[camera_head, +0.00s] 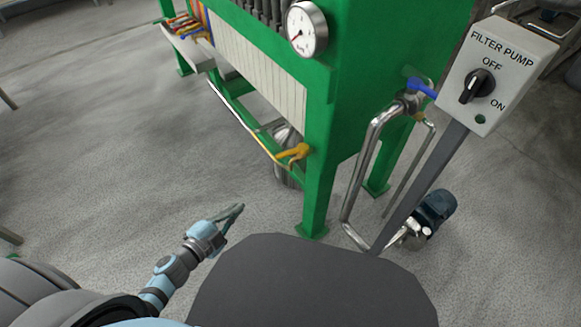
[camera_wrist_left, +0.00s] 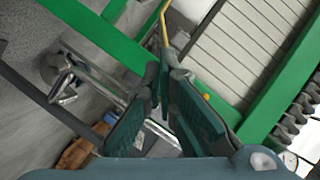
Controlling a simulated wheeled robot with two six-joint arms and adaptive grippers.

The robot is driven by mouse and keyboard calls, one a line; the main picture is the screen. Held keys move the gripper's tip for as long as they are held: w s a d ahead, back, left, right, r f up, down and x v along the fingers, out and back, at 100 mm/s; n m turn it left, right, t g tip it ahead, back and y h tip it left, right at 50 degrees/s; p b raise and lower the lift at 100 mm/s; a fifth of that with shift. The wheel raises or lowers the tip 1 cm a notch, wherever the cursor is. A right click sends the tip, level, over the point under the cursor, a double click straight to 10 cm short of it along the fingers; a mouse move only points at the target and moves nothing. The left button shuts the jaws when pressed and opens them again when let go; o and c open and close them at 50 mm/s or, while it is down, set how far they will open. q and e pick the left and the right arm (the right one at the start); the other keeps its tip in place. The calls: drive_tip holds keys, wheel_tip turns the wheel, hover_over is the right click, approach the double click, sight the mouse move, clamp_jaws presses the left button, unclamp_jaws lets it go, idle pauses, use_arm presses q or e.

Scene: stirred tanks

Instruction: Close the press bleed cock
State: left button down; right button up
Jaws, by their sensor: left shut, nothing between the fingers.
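A cock with a yellow handle (camera_head: 293,152) sits low on the front of the green press frame, beside the leg. A small yellow spot (camera_wrist_left: 207,97) shows in the left wrist view between my finger and a green beam; I cannot tell if it is this handle. Another cock, with a blue handle (camera_head: 422,88), sits on the bent metal pipe at the right; no label shows on either. My left gripper (camera_head: 238,209) is shut and empty, apart from the press, left of and below the yellow handle. Its fingers (camera_wrist_left: 164,75) also show in the wrist view. My right gripper is out of view.
The green press leg (camera_head: 318,195) stands right of my left gripper. A metal bucket (camera_head: 287,172) stands under the yellow cock. A pressure gauge (camera_head: 306,29) and the filter pump switch box (camera_head: 497,75) are higher up.

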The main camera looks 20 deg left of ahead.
sight(288, 153)
use_arm(q)
drive_tip(key=d+r+m+h, duration=0.6)
drive_tip(key=d+r+m, duration=0.25)
drive_tip(key=r, duration=0.25)
drive_tip(key=w+d+f+b, duration=0.1)
drive_tip(key=w+d+b, duration=0.1)
drive_tip(key=w, duration=0.9)
drive_tip(key=shift+d+g+b, duration=0.3)
drive_tip(key=shift+d+b, duration=0.05)
drive_tip(key=shift+b, duration=0.5)
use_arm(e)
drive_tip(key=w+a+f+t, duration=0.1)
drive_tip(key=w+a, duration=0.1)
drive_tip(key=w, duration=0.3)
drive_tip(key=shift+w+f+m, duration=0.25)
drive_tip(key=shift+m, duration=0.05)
use_arm(q)
drive_tip(key=shift+w, duration=0.1)
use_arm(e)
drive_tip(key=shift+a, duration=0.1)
use_arm(q)
drive_tip(key=shift+w+a+m+g+h, duration=0.1)
drive_tip(key=shift+a+m+g+h, duration=0.3)
drive_tip(key=shift+m+h, duration=0.3)
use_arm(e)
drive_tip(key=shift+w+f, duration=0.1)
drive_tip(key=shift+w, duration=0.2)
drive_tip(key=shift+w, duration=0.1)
